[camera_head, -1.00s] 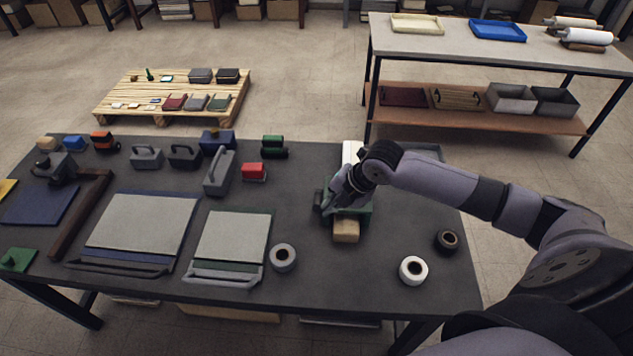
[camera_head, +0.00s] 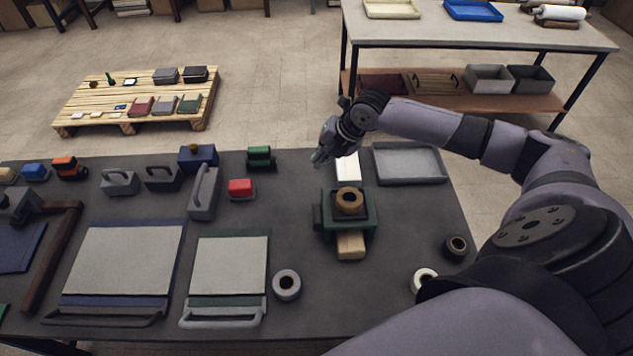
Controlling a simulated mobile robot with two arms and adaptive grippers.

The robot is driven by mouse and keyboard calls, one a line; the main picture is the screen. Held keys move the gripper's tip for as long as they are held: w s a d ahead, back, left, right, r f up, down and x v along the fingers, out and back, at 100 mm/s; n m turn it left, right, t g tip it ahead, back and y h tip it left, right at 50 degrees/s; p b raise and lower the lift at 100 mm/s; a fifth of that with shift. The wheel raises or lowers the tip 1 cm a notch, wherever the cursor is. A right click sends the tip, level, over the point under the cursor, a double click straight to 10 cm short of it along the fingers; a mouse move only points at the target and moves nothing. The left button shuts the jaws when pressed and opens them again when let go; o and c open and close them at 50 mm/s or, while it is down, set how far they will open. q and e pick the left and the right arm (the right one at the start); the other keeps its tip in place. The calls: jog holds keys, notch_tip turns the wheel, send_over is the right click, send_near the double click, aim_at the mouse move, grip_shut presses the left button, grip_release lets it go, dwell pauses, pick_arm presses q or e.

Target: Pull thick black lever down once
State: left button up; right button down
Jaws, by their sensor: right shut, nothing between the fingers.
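No part stands out clearly as the thick black lever. A green device (camera_head: 330,229) stands on the dark table, with a tan ring on top, a small dark part at its left side and a wooden block at its front. A long dark brown bar (camera_head: 47,262) lies at the table's left, beside a grey block (camera_head: 18,203) cut by the picture edge. My right gripper (camera_head: 318,158) is shut and empty. It is raised behind and left of the green device, apart from it. My left gripper is out of view.
The dark table (camera_head: 395,290) also holds two flat boards with handles (camera_head: 125,262), several handled blocks (camera_head: 120,182), tape rolls (camera_head: 287,285) and a grey tray (camera_head: 410,165). A pallet (camera_head: 140,100) and a shelf table (camera_head: 480,32) stand behind.

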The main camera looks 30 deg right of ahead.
pick_arm(q)
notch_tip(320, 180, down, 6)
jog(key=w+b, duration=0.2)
jog(key=b, duration=0.4)
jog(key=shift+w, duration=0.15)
pick_arm(e)
notch_tip(320, 180, down, 8)
jog(key=s+a, duration=0.1)
jog(key=s, duration=0.1)
jog(key=shift+s+a, duration=0.3)
jog(key=shift+a, duration=0.05)
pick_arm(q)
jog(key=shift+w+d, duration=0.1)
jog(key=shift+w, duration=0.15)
pick_arm(e)
jog(key=shift+f, duration=0.15)
jog(key=shift+s+a+f, duration=0.1)
jog(key=shift+s+f, duration=0.05)
jog(key=shift+f, duration=0.15)
